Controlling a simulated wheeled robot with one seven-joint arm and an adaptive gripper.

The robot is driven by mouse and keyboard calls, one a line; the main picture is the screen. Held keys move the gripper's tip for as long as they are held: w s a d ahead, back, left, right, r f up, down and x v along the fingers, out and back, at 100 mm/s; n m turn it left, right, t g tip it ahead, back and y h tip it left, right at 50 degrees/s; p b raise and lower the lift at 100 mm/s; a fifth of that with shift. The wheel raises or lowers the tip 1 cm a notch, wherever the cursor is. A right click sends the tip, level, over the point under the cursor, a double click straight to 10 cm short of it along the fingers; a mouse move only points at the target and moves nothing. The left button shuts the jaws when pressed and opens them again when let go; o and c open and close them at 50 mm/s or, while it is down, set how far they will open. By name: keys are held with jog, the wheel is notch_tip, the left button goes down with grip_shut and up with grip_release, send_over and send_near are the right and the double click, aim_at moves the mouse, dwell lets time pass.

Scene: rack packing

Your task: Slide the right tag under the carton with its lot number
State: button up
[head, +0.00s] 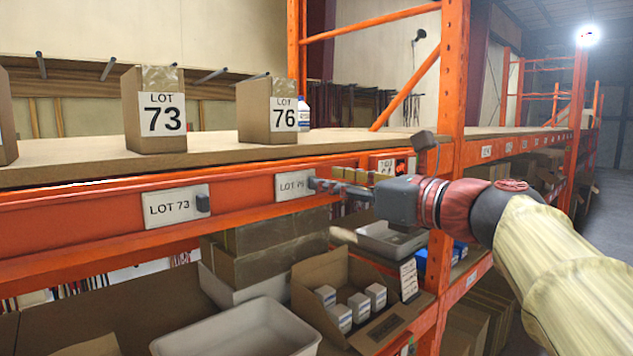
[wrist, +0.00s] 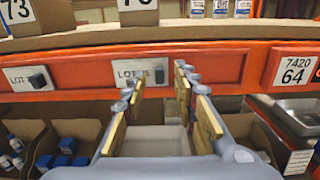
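The LOT 73 carton (head: 158,83) and the LOT 76 carton (head: 254,112) stand on the wooden shelf. My gripper (head: 320,185) is at this tag's right end. In the wrist view my gripper (wrist: 158,78) is open, its fingers spread around the knob, with no visible grip.
A third carton (head: 5,125) is cut off at the left edge. A 7420 64 sign (wrist: 296,68) is on the beam to the right. An orange upright (head: 452,90) stands close to my arm. Bins and a carton of small boxes (head: 335,285) fill the lower level.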

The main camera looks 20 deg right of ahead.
jog(key=v, duration=0.4)
jog(key=shift+s+d, duration=0.1)
jog(key=shift+s, duration=0.25)
